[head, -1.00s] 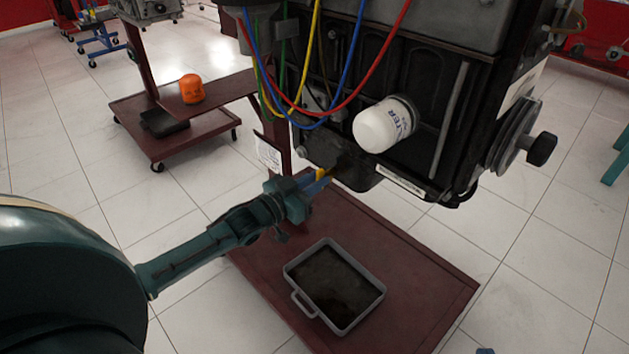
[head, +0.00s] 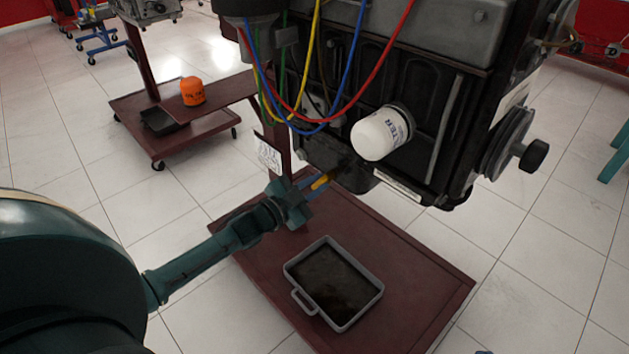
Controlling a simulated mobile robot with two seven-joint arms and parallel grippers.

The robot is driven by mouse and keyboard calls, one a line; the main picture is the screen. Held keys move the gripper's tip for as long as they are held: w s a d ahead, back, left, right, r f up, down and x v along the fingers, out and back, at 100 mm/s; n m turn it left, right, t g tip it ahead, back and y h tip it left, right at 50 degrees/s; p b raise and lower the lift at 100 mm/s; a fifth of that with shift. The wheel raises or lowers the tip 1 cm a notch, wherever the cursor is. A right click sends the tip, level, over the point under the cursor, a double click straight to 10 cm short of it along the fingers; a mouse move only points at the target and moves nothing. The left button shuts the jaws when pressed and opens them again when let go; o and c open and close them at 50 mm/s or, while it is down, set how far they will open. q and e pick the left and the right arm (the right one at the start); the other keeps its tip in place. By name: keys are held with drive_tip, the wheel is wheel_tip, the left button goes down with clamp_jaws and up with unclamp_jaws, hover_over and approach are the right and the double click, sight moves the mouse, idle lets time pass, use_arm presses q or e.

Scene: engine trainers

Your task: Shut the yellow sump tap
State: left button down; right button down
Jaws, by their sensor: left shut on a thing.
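The yellow sump tap (head: 321,182) is on the lower side of the dark engine sump (head: 341,171). Only a small part of its yellow handle shows between my fingers. My left gripper (head: 317,182) comes in from the lower left and is shut on the tap handle, with its blue fingertips close to the sump. My right gripper is not in view.
A white oil filter (head: 381,134) sticks out of the engine just above right. Red, blue, yellow and green cables (head: 330,115) hang above my fingers. A grey drain pan (head: 340,318) with dark oil sits on the dark red stand base (head: 410,270) below.

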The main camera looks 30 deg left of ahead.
use_arm(q)
drive_tip(key=m, duration=0.3)
drive_tip(key=shift+d, duration=0.1)
drive_tip(key=m, duration=0.2)
drive_tip(key=shift+f+m, duration=0.15)
drive_tip(key=shift+m, duration=0.25)
drive_tip(key=shift+f+m, duration=0.1)
drive_tip(key=shift+m, duration=2.3)
drive_tip(key=shift+d+m, duration=0.1)
drive_tip(key=shift+m, duration=0.3)
drive_tip(key=c, duration=1.5)
unclamp_jaws()
